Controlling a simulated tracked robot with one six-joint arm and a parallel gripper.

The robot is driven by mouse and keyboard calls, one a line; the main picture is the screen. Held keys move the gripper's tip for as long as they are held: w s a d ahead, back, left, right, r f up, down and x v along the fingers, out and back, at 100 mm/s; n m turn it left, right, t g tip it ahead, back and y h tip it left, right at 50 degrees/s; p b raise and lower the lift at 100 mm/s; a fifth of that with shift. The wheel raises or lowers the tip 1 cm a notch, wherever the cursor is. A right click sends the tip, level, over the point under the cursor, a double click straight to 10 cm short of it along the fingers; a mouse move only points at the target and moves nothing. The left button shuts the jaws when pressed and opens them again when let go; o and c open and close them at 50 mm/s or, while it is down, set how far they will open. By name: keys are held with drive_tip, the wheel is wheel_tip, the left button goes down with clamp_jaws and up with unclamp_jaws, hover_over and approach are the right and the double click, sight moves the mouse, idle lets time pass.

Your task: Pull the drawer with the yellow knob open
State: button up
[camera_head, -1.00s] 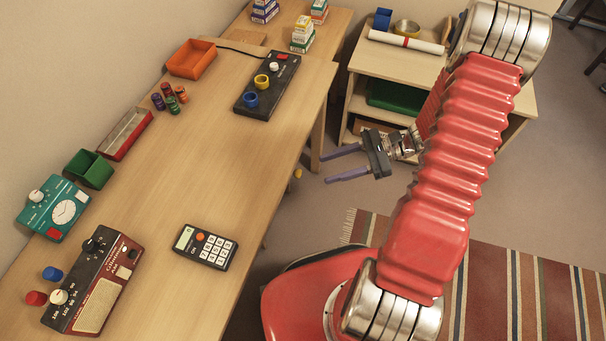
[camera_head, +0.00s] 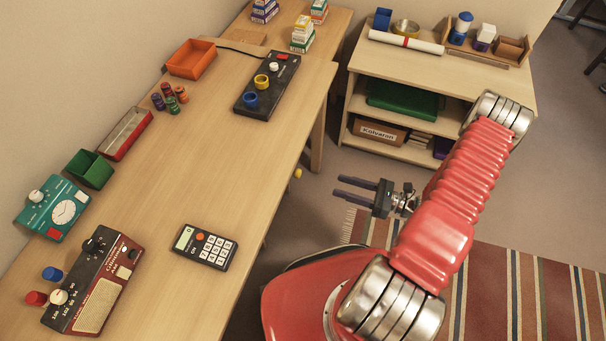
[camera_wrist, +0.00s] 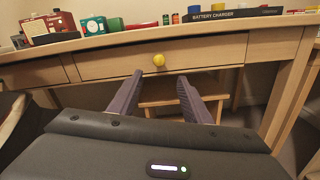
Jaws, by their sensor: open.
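The yellow knob (camera_wrist: 159,60) is on the front of a wooden drawer (camera_wrist: 115,64) under the desk top, seen in the wrist view. The drawer looks shut, flush with the desk front. In the head view only a small part of the knob (camera_head: 298,173) shows past the desk's right edge. My gripper (camera_wrist: 152,90) is open and empty, its two fingers pointing toward the desk, with the knob ahead of and above the gap between them. In the head view my gripper (camera_head: 354,188) is right of the desk edge, apart from the knob.
The desk top (camera_head: 200,150) holds a calculator (camera_head: 204,246), a red radio (camera_head: 95,283), a teal timer (camera_head: 54,208) and a battery charger (camera_head: 268,86). Another drawer front (camera_wrist: 30,75) is at left in the wrist view. A shelf unit (camera_head: 440,70) stands behind; a striped rug (camera_head: 520,290) covers the floor.

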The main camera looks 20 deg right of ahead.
sight(301, 174)
drive_tip(key=shift+x, duration=6.95)
drive_tip(key=shift+c, duration=0.6)
clamp_jaws()
drive_tip(key=shift+d, duration=0.1)
